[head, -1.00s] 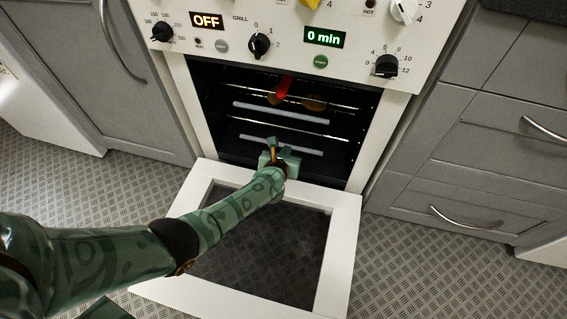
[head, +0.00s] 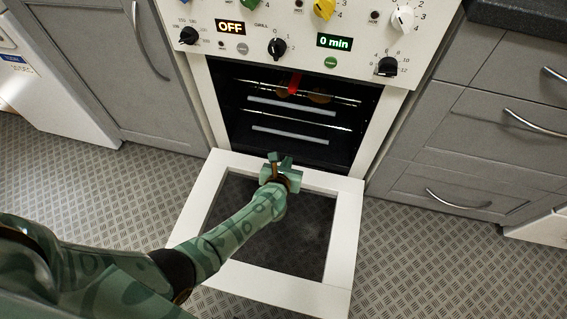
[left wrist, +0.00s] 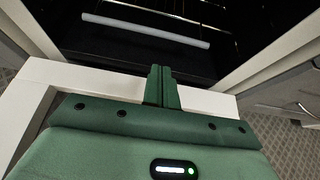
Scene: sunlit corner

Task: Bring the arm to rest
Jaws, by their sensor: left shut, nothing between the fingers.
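My left gripper (head: 278,160) is above the inner edge of the lowered oven door (head: 341,235), just outside the oven opening. Its fingers are shut and empty; in the left wrist view the two green fingers (left wrist: 162,87) lie together, pointing at the oven. The oven (head: 300,125) is open, with its dark inside and racks showing. A red item with orange-yellow parts (head: 293,85) is on an upper rack, partly hidden by the top of the opening. My right gripper is not in view.
The control panel above has several knobs, including a yellow one (head: 323,8), and displays reading OFF and 0 min. Grey cabinets (head: 470,140) with metal handles flank the oven. The patterned floor (head: 420,270) to the right is clear.

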